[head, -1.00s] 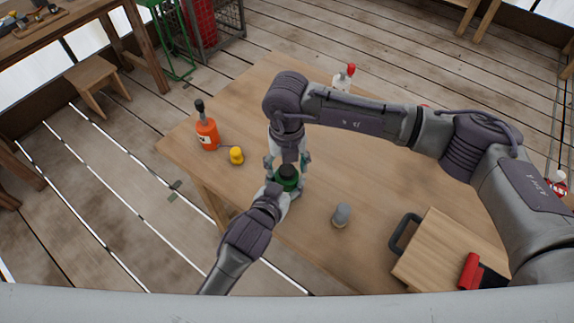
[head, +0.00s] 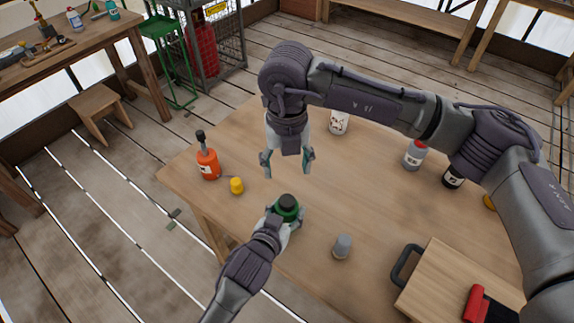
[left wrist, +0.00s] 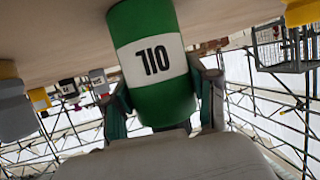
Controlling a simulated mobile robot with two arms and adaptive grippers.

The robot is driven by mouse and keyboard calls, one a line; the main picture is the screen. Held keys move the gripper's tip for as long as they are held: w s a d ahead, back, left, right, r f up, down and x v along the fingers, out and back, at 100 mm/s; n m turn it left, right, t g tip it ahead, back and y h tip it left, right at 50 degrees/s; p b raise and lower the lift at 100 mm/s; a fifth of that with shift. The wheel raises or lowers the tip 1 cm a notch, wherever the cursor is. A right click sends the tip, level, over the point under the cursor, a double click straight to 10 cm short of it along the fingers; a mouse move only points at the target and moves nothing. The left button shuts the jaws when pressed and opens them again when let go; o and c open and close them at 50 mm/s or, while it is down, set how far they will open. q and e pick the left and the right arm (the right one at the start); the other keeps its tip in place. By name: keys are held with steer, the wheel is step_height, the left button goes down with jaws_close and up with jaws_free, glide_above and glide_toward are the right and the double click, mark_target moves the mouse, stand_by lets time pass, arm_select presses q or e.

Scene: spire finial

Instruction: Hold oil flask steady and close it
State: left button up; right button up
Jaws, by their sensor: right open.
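The green oil flask (head: 288,213) stands on the table with a black cap (head: 287,201) on its top. In the left wrist view the flask (left wrist: 153,58) appears upside down, with its white OIL label facing the camera. My left gripper (head: 285,217) has its fingers on both sides of the flask and is shut on it. My right gripper (head: 287,163) is open and empty above the flask, pointing down, apart from the cap. Whether the cap is fully seated cannot be told.
An orange bottle (head: 208,164) and a yellow object (head: 237,186) stand left of the flask. A grey object (head: 342,246) stands to its right. A wooden board with a black handle (head: 453,285) lies at the front right. White and grey bottles (head: 414,155) stand farther back.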

arm_select(q)
steer(key=o, duration=0.5)
steer(key=shift+o, duration=0.2)
steer(key=v, duration=1.2)
